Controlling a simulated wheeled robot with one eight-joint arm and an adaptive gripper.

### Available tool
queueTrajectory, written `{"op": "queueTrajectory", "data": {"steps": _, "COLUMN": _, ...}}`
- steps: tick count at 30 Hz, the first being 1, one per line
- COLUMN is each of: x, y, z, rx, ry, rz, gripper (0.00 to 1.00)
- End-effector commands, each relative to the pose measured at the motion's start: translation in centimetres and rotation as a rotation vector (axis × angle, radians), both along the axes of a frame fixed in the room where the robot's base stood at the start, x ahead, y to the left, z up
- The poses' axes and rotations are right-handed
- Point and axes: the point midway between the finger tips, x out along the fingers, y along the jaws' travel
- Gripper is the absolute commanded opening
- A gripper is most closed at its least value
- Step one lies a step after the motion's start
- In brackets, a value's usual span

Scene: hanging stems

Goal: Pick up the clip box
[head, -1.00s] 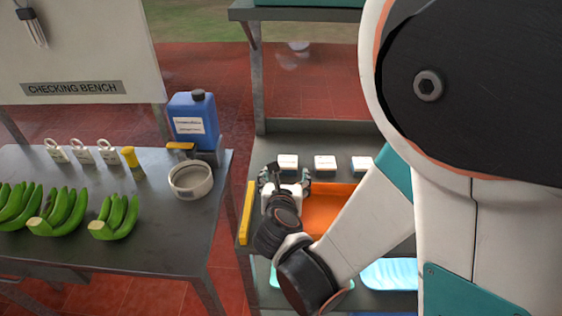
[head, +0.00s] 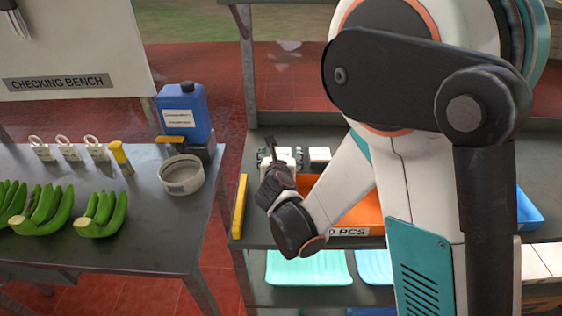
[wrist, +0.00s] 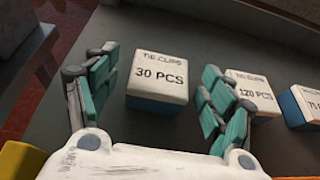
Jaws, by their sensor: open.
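A white-topped clip box with a blue lower part, marked "TIE CLIPS 30 PCS" (wrist: 158,78), sits on the grey shelf. In the wrist view it stands between the spread teal fingers of my gripper (wrist: 157,62), nearer the left finger, with a gap on both sides. A second clip box, marked "120 PCS" (wrist: 252,95), is just beyond the right finger, which partly covers it. A third clip box (wrist: 305,105) is at the right edge, its label cut off. In the head view my open gripper (head: 281,157) is at the leftmost box, partly hiding it.
An orange bin (head: 358,214) with a label ending "0 PCS" is in front of the boxes, partly behind my arm. A yellow bar (head: 239,205) lines the shelf's left edge. The checking bench (head: 130,235) at left holds bananas, tags, a tape ring and a blue jug.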

Motion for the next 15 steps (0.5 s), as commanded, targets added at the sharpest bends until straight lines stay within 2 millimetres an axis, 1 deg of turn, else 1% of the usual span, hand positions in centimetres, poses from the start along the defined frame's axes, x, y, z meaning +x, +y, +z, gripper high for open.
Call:
{"op": "queueTrajectory", "data": {"steps": 1, "x": 0.68, "y": -0.08, "z": -0.49, "rx": 0.001, "ry": 0.000, "rz": -0.001, "gripper": 0.75}}
{"op": "queueTrajectory", "data": {"steps": 3, "x": 1.22, "y": -0.09, "z": -0.62, "rx": 0.001, "ry": 0.000, "rz": 0.000, "gripper": 0.75}}
{"op": "queueTrajectory", "data": {"steps": 10, "x": 1.37, "y": -0.09, "z": -0.49, "rx": 0.001, "ry": 0.000, "rz": 0.001, "gripper": 0.75}}
{"op": "queueTrajectory", "data": {"steps": 11, "x": 1.37, "y": -0.09, "z": -0.49, "rx": 0.001, "ry": -0.001, "rz": 0.001, "gripper": 0.68}}
{"op": "queueTrajectory", "data": {"steps": 12, "x": 1.37, "y": -0.09, "z": -0.49, "rx": 0.001, "ry": -0.001, "rz": 0.001, "gripper": 0.59}}
{"op": "queueTrajectory", "data": {"steps": 14, "x": 1.36, "y": -0.08, "z": -0.50, "rx": 0.001, "ry": -0.001, "rz": 0.001, "gripper": 0.46}}
{"op": "queueTrajectory", "data": {"steps": 15, "x": 1.36, "y": -0.08, "z": -0.50, "rx": 0.001, "ry": -0.001, "rz": 0.001, "gripper": 0.36}}
